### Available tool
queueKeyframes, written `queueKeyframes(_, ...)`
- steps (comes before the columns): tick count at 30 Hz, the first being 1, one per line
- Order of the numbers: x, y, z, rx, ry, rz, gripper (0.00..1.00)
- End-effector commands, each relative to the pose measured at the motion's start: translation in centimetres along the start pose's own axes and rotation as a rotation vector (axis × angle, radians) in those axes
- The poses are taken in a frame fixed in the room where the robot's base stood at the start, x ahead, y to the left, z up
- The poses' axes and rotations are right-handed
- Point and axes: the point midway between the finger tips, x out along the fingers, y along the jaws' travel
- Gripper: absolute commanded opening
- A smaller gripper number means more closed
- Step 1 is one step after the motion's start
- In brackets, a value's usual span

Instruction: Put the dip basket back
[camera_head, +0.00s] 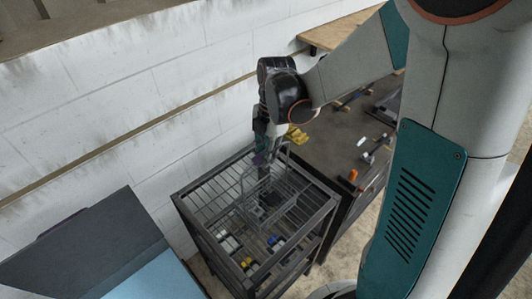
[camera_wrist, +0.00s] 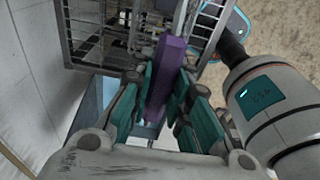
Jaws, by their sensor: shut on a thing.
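The dip basket (camera_head: 270,203) is a grey wire basket with a tall wire handle. It is upright over the top wire shelf of a dark rack (camera_head: 324,203); I cannot tell whether it rests on the shelf or hangs just above it. My gripper (camera_head: 262,157) points down above the basket. In the wrist view, my gripper (camera_wrist: 163,92) has its teal fingers shut on the basket's purple grip (camera_wrist: 170,60). The basket's wires show only partly beyond the fingers there, and dark contents inside the basket are unclear.
A dark workbench (camera_head: 330,138) with small tools and orange and yellow pieces stands right of the rack. Small blue, yellow and white parts (camera_head: 248,264) sit lower inside the rack. A dark open lid (camera_head: 80,245) is at lower left. A white block wall (camera_head: 120,90) runs behind.

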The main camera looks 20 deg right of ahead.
Motion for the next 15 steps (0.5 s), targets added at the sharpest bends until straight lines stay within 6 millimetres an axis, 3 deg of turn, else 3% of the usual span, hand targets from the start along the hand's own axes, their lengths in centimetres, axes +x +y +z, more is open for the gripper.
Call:
queueKeyframes(9, 0.24, 0.01, 0.03, 0.000, 0.000, 0.000, 0.00)
queueKeyframes(10, 0.29, 0.02, 0.04, 0.000, 0.000, 0.000, 0.20)
queueKeyframes(12, 0.20, 0.02, 0.03, 0.000, 0.000, 0.000, 0.35)
queueKeyframes(15, 0.18, 0.01, 0.03, 0.000, 0.000, 0.000, 0.37)
